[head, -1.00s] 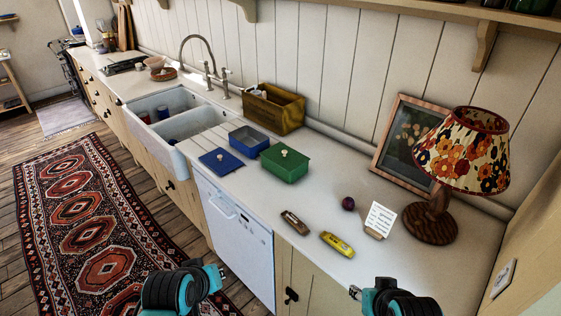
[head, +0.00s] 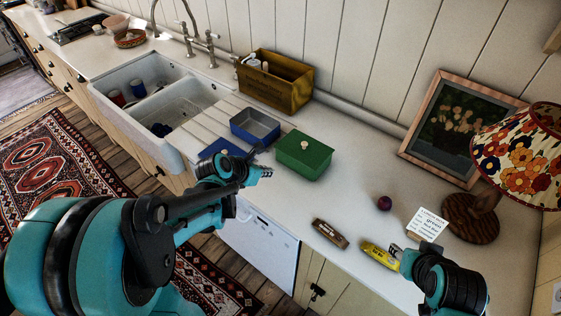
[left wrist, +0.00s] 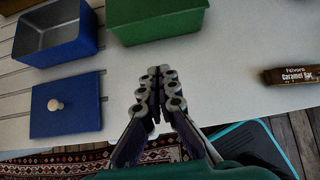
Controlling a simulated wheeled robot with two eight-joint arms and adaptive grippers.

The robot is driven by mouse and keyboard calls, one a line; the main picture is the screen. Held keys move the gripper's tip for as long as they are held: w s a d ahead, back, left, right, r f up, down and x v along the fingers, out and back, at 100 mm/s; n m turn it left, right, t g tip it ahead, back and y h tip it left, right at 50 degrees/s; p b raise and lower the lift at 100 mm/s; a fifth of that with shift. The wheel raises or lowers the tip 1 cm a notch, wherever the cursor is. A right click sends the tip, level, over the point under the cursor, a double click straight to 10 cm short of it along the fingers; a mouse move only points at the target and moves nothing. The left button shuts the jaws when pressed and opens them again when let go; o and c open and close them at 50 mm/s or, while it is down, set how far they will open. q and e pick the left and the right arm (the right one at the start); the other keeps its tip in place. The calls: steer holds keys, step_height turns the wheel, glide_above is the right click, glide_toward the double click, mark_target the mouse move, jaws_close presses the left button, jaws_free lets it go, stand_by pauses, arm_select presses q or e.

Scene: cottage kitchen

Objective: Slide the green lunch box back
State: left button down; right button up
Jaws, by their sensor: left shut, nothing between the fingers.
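The green lunch box (head: 303,158) stands on the counter with its green lid on and a pale knob on top. Its near side also shows at the top of the left wrist view (left wrist: 157,22). My left gripper (head: 266,172) is shut and empty, just in front of the lunch box's near side and apart from it. Its closed fingers (left wrist: 158,78) point toward the box in the left wrist view. My right gripper (head: 398,254) is at the lower right near the yellow item; its fingers are too unclear to judge.
An open blue box (head: 255,127) stands left of the lunch box, with its blue lid (left wrist: 66,105) in front. A wooden crate (head: 273,83) is behind. A caramel bar (head: 330,233), yellow item (head: 380,255), plum (head: 384,203) and card (head: 427,224) lie right. Counter behind the lunch box looks clear.

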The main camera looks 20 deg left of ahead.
mark_target(292, 165)
arm_select(q)
steer(key=b+x, duration=0.3)
steer(key=x, duration=0.5)
steer(key=shift+w+d+f, duration=0.1)
steer(key=shift+w+f, duration=0.05)
steer(key=shift+f, duration=0.2)
steer(key=w, duration=0.1)
steer(key=w+d, duration=0.1)
steer(key=w, duration=0.1)
steer(key=shift+d, duration=0.15)
steer(key=shift+w+d+b, duration=0.1)
steer(key=shift+w+b, duration=0.2)
steer(key=shift+w, duration=0.25)
